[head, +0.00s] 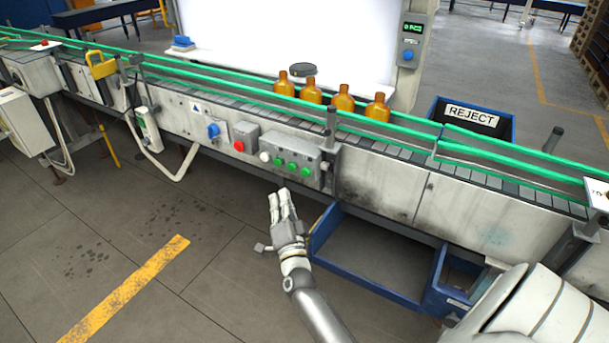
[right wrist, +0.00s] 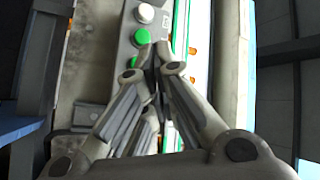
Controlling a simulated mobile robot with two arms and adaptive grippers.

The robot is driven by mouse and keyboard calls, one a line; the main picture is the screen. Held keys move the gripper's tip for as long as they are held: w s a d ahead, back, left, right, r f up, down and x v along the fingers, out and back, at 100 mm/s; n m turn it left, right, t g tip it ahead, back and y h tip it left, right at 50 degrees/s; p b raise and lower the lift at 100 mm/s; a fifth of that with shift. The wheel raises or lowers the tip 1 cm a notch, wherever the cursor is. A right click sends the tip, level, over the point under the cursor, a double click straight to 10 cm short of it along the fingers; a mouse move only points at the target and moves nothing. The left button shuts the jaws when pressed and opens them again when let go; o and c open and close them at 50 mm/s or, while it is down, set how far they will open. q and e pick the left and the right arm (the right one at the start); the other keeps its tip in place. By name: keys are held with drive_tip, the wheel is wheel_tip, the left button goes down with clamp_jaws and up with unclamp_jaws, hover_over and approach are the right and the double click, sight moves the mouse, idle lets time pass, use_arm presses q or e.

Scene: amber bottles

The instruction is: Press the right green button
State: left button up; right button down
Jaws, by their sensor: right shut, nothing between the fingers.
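A grey control box (head: 290,160) is on the front of the conveyor, with a white button (head: 264,157) at its left and green buttons to the right of it. The rightmost green button (head: 305,172) is near the box's right end. My right gripper (head: 281,194) is shut and empty, below and in front of the box, pointing up toward it. In the right wrist view, the shut fingertips (right wrist: 158,46) overlap the box beside a green button (right wrist: 141,37); the fingers hide part of the box. I cannot tell whether they touch it. My left gripper is not in view.
A red button box (head: 239,146) and a blue knob (head: 213,131) are left of the control box. Amber bottles (head: 343,102) stand on the conveyor behind green rails. A blue open bin (head: 322,228) is below right, and a REJECT bin (head: 472,118) is behind the conveyor.

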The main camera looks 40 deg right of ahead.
sight(306, 172)
drive_tip(key=w+d+b, duration=0.2)
drive_tip(key=d, duration=0.4)
drive_tip(key=shift+w+d, duration=0.25)
drive_tip(key=shift+w, duration=0.1)
idle(1.1)
drive_tip(key=shift+w+d, duration=0.15)
drive_tip(key=shift+d, duration=0.25)
drive_tip(key=shift+w+d+b, duration=0.15)
drive_tip(key=shift+d+b, duration=0.2)
drive_tip(key=shift+d, duration=0.1)
idle(0.6)
drive_tip(key=shift+a, duration=0.15)
drive_tip(key=shift+s+a+p, duration=0.35)
drive_tip(key=shift+a+p, duration=0.1)
drive_tip(key=shift+a, duration=0.25)
